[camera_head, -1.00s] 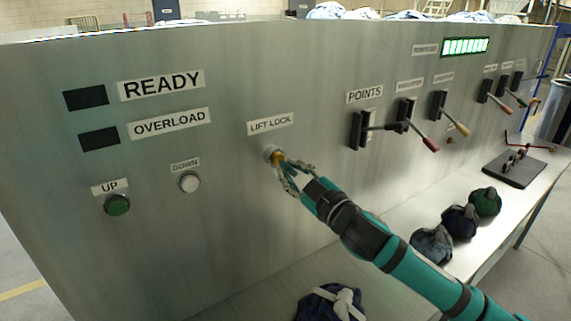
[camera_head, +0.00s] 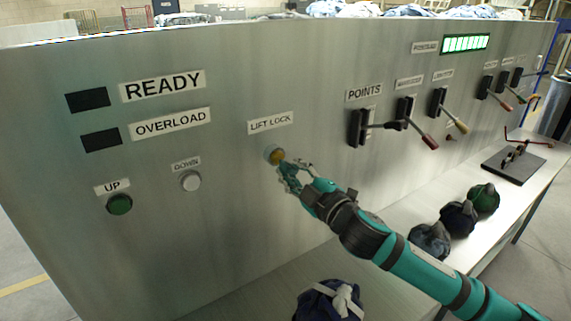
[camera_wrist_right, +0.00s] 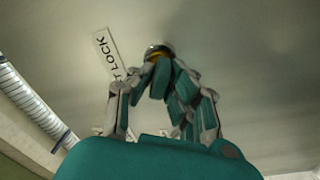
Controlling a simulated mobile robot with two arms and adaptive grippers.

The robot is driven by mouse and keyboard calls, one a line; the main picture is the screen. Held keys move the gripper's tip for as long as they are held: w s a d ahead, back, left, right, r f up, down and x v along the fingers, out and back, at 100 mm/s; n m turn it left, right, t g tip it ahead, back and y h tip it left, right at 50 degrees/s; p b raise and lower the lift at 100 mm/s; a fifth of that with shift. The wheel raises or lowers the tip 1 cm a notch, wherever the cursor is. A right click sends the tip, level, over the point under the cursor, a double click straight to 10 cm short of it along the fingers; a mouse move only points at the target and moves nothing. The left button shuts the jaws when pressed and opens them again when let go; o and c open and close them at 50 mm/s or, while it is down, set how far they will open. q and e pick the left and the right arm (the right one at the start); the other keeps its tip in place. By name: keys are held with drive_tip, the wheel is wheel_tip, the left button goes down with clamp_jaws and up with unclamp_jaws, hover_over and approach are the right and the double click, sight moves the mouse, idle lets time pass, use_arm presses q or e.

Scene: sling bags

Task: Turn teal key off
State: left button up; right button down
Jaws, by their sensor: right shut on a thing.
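The lift lock (camera_head: 274,155) is a round metal lock with a yellow-orange face, set in the grey panel under the LIFT LOCK label (camera_head: 270,123). It also shows at the top of the right wrist view (camera_wrist_right: 158,50). My right gripper (camera_head: 284,170) is at the lock, coming from the lower right. In the right wrist view, its fingers (camera_wrist_right: 165,95) are shut around a teal piece, the teal key (camera_wrist_right: 160,78), just in front of the lock. The fingers hide much of the key, so its exact angle is hard to tell. My left gripper is not in view.
A green UP button (camera_head: 119,204) and a white DOWN button (camera_head: 190,181) are left of the lock. Lever switches, including the POINTS lever (camera_head: 360,127), are to the right. Several small bags, including a green one (camera_head: 484,198), rest on the ledge (camera_head: 290,280) below.

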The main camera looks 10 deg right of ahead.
drive_tip(key=shift+n+p, duration=0.45)
drive_tip(key=shift+n, duration=1.25)
drive_tip(key=shift+r+n+p, duration=0.1)
drive_tip(key=shift+n+p, duration=0.45)
drive_tip(key=shift+n, duration=0.15)
drive_tip(key=c, duration=1.7)
unclamp_jaws()
drive_tip(key=shift+n, duration=0.6)
drive_tip(key=shift+c, duration=0.2)
drive_tip(key=o, duration=1.1)
drive_tip(key=shift+o, duration=0.2)
